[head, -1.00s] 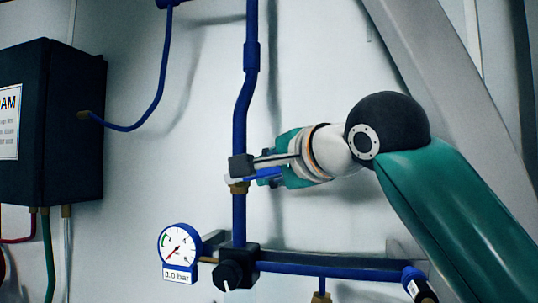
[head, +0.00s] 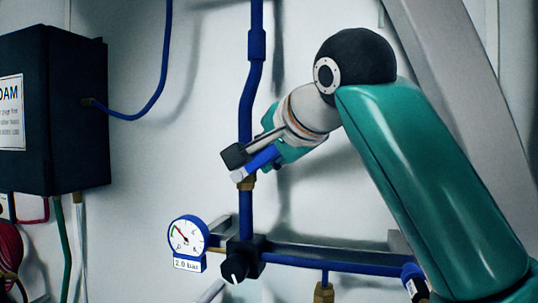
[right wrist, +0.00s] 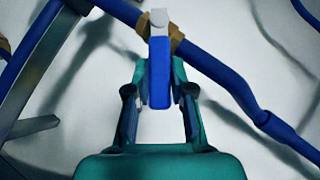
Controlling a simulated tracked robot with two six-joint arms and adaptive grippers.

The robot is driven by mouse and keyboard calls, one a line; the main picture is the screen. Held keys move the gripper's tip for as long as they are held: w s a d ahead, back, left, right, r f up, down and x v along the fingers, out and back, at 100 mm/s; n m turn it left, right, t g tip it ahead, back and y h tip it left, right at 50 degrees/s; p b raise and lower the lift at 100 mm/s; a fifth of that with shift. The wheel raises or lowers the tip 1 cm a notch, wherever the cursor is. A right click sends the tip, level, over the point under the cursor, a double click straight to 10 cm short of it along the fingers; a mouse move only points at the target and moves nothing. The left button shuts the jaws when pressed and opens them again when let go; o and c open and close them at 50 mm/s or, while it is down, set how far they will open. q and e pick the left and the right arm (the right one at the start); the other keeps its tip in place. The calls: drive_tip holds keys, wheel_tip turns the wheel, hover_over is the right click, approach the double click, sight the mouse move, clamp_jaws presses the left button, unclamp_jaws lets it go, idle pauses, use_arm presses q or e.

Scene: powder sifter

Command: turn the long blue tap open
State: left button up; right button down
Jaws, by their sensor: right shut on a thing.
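The long blue tap (head: 262,160) has a flat blue lever with a bare metal end at its pivot. It sits on the upright blue pipe (head: 246,120), just above a brass fitting (head: 248,183). The lever slants up and to the right from the pipe in the head view. My right gripper (head: 270,146) is shut on the lever, coming from the right. In the right wrist view the tap (right wrist: 160,80) lies between the two fingers of the gripper (right wrist: 160,97), its metal end beyond them at the pipe. My left gripper is not in view.
A pressure gauge (head: 187,234) reading 2.0 bar and a black knob (head: 235,268) sit below the tap. A horizontal blue pipe (head: 330,265) runs to the right. A black box (head: 75,110) with hoses hangs at left. A grey diagonal beam (head: 450,70) stands behind my arm.

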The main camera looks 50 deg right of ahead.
drive_tip(key=c, duration=1)
unclamp_jaws()
drive_tip(key=shift+s, duration=0.1)
drive_tip(key=v, duration=0.7)
drive_tip(key=shift+s+a, duration=0.1)
